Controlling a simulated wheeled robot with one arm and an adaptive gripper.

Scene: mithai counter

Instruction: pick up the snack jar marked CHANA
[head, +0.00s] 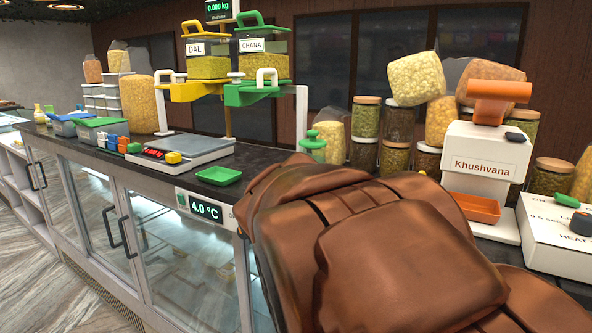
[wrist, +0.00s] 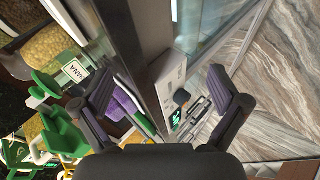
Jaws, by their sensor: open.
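The CHANA snack jar (head: 262,66) is a clear jar with yellow snack, a white label and a green lid with a handle. It stands upright on a green bracket (head: 250,95) above the counter. In the wrist view its tilted label (wrist: 75,71) shows at the left, outside the fingers. My gripper (wrist: 162,78) is open with nothing between its dark fingers. It is apart from the jar and faces the counter front and floor. In the head view my brown arm fills the front and I cannot make out the gripper.
A similar DAL jar (head: 208,67) with a yellow lid stands close left on a yellow bracket. Below are a scale (head: 184,147) and a green tray (head: 219,175) on the counter. Glass jars (head: 366,117) and a white Khushvana machine (head: 484,160) stand at the right.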

